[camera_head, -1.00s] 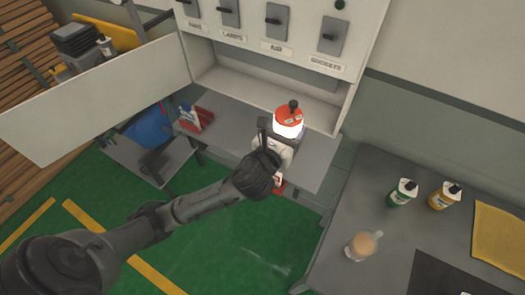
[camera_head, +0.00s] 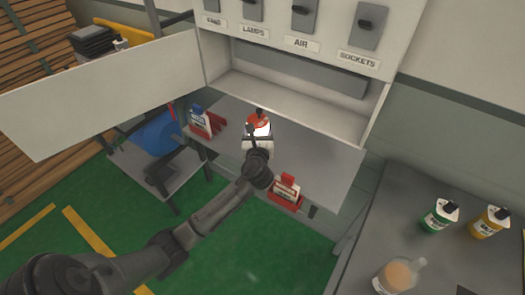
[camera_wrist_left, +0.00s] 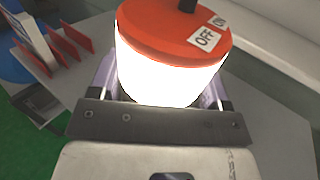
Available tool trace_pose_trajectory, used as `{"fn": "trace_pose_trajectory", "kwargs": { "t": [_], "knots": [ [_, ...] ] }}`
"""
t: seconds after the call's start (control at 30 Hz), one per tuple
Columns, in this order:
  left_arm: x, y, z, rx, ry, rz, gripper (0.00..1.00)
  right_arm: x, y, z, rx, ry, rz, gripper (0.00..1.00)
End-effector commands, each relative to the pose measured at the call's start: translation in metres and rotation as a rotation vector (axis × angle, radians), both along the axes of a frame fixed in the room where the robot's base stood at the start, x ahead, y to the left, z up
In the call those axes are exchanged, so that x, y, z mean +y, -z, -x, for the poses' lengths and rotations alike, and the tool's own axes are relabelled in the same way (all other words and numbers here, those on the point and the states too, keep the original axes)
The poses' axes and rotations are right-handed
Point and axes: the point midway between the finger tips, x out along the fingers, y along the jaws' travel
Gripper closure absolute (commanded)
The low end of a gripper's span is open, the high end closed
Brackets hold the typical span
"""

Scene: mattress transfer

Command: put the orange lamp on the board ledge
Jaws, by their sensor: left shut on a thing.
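The orange lamp (camera_head: 259,122) has an orange-red cap with a dark knob and ON and OFF labels, above a glowing white body. It looks roughly upright. My left gripper (camera_head: 257,140) is shut on it, with a finger on either side of the glowing body in the left wrist view (camera_wrist_left: 160,95). The board ledge (camera_head: 300,103) is the pale shelf under the switch panel. It looks empty, and the lamp is in front of it, over the grey shelf below. The ledge also shows at the upper right of the left wrist view (camera_wrist_left: 275,45). My right gripper is not in view.
The grey lower shelf (camera_head: 325,160) carries red holders with cartons, one at the left (camera_head: 201,122) and one at the front (camera_head: 286,190). The open white door (camera_head: 100,95) stands at the left. A bench at the right holds a green bottle (camera_head: 438,217) and a yellow bottle (camera_head: 487,223).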

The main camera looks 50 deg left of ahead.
Motion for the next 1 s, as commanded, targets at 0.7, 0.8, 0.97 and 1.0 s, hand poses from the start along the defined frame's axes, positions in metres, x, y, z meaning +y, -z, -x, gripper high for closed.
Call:
{"fn": "trace_pose_trajectory", "kwargs": {
  "t": [0.7,0.8,0.97,1.0],
  "knots": [
    [0.0,0.063,0.0,-0.001,0.002,-0.001,0.66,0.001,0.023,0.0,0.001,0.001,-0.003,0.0],
    [0.0,0.063,0.0,-0.001,0.002,-0.001,0.66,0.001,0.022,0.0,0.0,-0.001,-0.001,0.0],
    [0.0,0.066,0.0,0.0,0.002,-0.001,0.66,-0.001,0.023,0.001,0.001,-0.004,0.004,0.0],
    [0.0,0.067,0.0,0.0,0.002,-0.001,0.66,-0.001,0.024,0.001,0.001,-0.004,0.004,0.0]
  ]
}}
